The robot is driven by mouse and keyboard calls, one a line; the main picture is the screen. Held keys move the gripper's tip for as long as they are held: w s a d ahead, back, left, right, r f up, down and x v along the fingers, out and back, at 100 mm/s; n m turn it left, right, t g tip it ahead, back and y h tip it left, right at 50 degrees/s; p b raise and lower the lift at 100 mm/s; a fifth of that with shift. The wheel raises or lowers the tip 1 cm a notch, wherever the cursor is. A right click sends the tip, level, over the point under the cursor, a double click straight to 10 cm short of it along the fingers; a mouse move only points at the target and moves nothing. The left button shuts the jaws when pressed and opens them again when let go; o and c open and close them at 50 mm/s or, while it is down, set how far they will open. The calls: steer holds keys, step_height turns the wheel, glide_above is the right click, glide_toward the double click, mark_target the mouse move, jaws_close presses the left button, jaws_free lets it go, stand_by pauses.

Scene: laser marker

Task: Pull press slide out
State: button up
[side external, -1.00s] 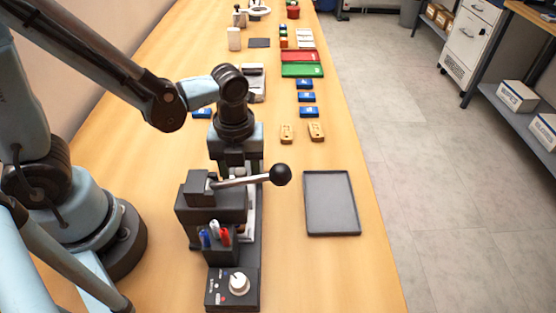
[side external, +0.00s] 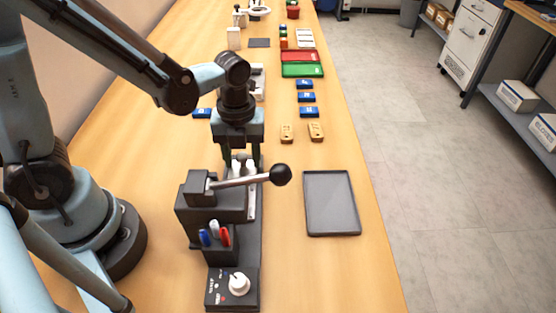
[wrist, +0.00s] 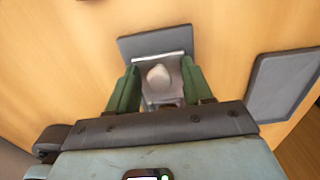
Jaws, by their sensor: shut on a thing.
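The dark press (side external: 212,205) stands on the bench, with a lever ending in a black ball (side external: 281,174) that reaches right. Its pale press slide (side external: 253,205) shows along the right of the press body, partly hidden by the lever. My gripper (side external: 243,156) points down at the far side of the press, behind the lever. In the wrist view the green fingers of my gripper (wrist: 160,88) are shut on the slide, one on each side of a rounded white piece (wrist: 158,76). The exact contact is hidden.
A grey tray (side external: 331,203) lies right of the press. Tan tags (side external: 316,131), blue blocks (side external: 307,97) and green and red trays (side external: 302,70) lie farther back. A control box with a white knob (side external: 238,283) is in front. Bench between press and tray is clear.

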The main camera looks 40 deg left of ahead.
steer(key=shift+w+a+f, duration=0.25)
steer(key=shift+w+a, duration=0.65)
steer(key=shift+w, duration=0.1)
steer(key=o, duration=0.4)
step_height(320, 180, up, 7)
steer(key=shift+a+r, duration=0.1)
steer(key=shift+s, duration=0.1)
steer(key=s+a+r+n+t, duration=0.1)
steer(key=n+t, duration=0.1)
steer(key=n, duration=0.7)
steer(key=s+r+n+t, duration=0.1)
steer(key=r+n+t, duration=0.1)
steer(key=n, duration=0.7)
steer(key=s+a+r+n+t, duration=0.1)
steer(key=r+n+t, duration=0.1)
steer(key=n, duration=0.7)
steer(key=shift+a+r+t, duration=0.15)
steer(key=shift+a+t, duration=0.15)
steer(key=shift+t, duration=0.3)
